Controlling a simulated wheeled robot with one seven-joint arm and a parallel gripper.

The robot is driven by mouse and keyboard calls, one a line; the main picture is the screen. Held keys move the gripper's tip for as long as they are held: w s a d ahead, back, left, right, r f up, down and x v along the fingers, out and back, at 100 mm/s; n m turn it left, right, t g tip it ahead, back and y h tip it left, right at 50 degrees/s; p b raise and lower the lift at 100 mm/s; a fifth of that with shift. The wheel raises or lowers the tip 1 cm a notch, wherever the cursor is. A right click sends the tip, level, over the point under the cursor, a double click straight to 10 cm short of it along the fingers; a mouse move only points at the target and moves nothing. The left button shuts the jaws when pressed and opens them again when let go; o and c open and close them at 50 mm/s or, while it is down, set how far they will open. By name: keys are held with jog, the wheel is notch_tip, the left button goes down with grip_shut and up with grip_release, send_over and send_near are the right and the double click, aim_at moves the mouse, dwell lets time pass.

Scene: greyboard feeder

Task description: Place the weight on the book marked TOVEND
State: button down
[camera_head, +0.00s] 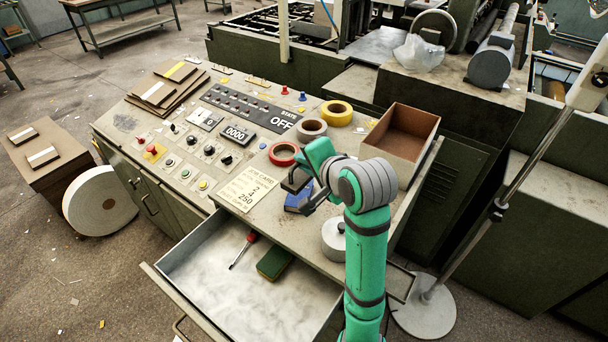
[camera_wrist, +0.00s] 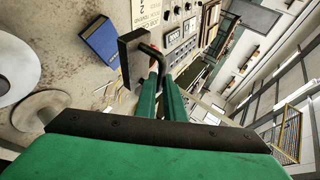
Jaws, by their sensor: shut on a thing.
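My gripper (camera_head: 309,184) is above the right part of the console top. In the wrist view its green fingers (camera_wrist: 160,82) are shut on the bent metal handle of a dark block, which I take as the weight (camera_wrist: 132,56). In the head view the weight (camera_head: 295,181) hangs above the console near a blue box (camera_head: 297,204), partly hidden by the gripper. Flat brown books with pale labels lie at the console's far left (camera_head: 157,93), one with a yellow band (camera_head: 178,71). Two more lie on the brown stack (camera_head: 22,134) at left. Their labels are too small to read.
Tape rolls (camera_head: 311,129) and an open brown box (camera_head: 398,145) stand behind my gripper. A grey lidded cylinder (camera_head: 333,240) is near my arm. The open drawer (camera_head: 210,312) holds a screwdriver (camera_head: 244,248) and a green block (camera_head: 274,264). Knobs and buttons cover the console panel (camera_head: 205,150).

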jog(key=w+f, duration=0.4)
jog(key=shift+f, duration=0.35)
jog(key=shift+w+f, duration=0.2)
jog(key=shift+f, duration=1.7)
jog(key=shift+f, duration=0.1)
jog(key=c, duration=1.8)
grip_release()
jog(key=shift+f, duration=0.1)
jog(key=shift+c, duration=0.2)
